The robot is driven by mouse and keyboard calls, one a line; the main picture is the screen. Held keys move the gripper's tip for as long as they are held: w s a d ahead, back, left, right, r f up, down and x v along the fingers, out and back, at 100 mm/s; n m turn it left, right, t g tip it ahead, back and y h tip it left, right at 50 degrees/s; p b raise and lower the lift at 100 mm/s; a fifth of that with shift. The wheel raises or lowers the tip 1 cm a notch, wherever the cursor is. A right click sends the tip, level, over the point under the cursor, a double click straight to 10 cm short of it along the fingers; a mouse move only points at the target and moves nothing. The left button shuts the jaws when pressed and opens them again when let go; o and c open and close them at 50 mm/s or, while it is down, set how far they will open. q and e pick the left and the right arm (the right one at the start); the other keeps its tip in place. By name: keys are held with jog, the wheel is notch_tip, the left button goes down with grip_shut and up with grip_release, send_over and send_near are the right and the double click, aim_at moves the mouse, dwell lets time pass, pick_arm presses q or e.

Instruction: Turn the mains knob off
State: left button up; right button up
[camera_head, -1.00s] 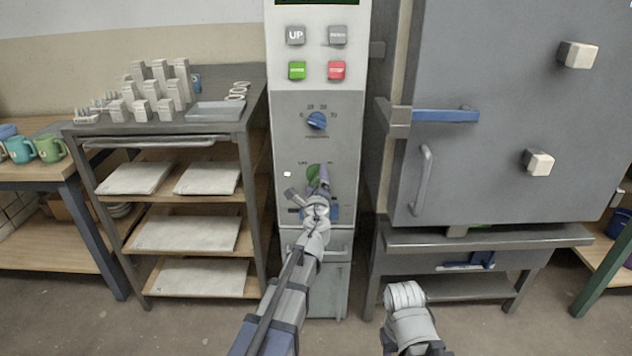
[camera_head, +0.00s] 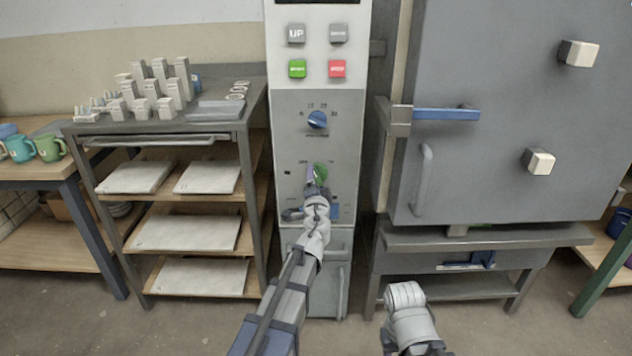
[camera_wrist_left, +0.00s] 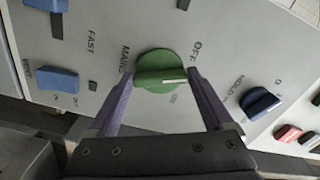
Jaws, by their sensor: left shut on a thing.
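The green mains knob (camera_head: 321,172) is on the grey control panel (camera_head: 345,150), partly hidden by my left gripper (camera_head: 313,180). In the left wrist view the knob (camera_wrist_left: 160,72) sits between the two fingertips of my left gripper (camera_wrist_left: 160,80), which is shut on its raised ridge. The white mark on the ridge is at its right end, between the OFF label (camera_wrist_left: 196,50) and a smaller label. My right arm shows at the lower middle of the head view, but its fingers are not visible.
A blue knob (camera_head: 317,120) and four buttons are above on the panel. A dark blue HOLD switch (camera_wrist_left: 260,101) is close right of the gripper in the wrist view. The kiln (camera_head: 500,110) stands right; a shelf rack (camera_head: 190,140) stands left.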

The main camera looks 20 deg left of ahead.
pick_arm(q)
jog(key=shift+n, duration=2.2)
jog(key=o, duration=1.1)
jog(key=shift+o, duration=0.2)
jog(key=v, duration=0.8)
jog(key=shift+w, duration=0.1)
